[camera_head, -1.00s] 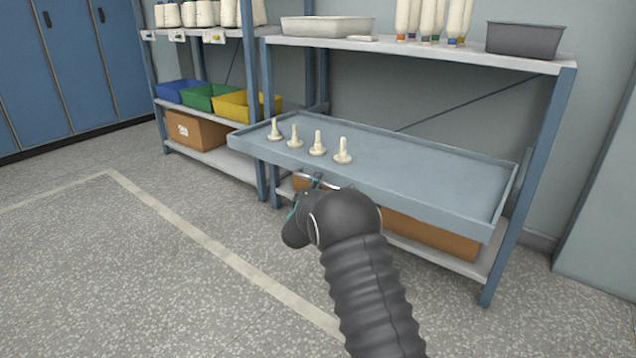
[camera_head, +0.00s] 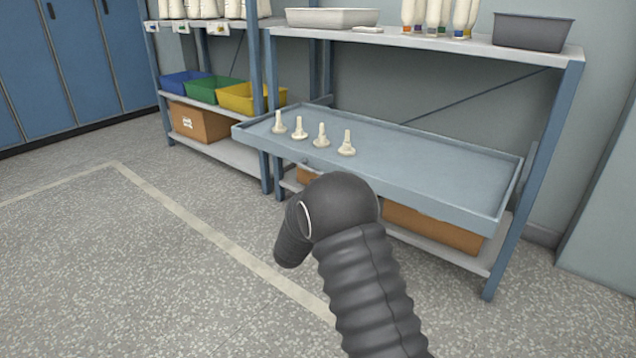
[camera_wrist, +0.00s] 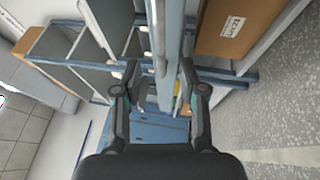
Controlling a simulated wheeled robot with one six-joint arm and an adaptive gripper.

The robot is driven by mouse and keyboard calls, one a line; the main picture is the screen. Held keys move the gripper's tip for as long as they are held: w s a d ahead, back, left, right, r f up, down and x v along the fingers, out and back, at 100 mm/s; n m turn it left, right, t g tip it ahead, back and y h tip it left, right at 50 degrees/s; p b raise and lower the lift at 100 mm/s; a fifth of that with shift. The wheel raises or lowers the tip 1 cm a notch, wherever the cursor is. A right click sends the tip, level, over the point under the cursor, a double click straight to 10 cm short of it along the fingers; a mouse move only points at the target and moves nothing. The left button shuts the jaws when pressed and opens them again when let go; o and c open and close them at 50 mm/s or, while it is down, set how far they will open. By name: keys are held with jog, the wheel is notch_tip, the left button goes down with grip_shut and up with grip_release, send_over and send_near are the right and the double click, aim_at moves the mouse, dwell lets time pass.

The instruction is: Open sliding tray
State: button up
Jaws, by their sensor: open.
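The sliding tray (camera_head: 440,165) is light blue and sits at mid height in the rack, its front standing out past the left post. Several cream bobbins (camera_head: 321,136) stand upright in a row on its left part. In the head view my arm covers part of the tray's front, and my gripper's fingers are hidden. In the wrist view my gripper (camera_wrist: 160,66) is open, one finger on each side of a long pale bar (camera_wrist: 157,38) and the tray's blue edge (camera_wrist: 175,45). I cannot tell whether the fingers touch the bar.
The blue rack post (camera_head: 535,170) stands at the tray's right end. A cardboard box (camera_head: 435,228) lies on the shelf below. A white bin (camera_head: 330,18) and a grey bin (camera_head: 532,32) stand on the top shelf. The floor in front is clear.

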jog(key=v, duration=0.3)
jog(key=shift+s, duration=0.1)
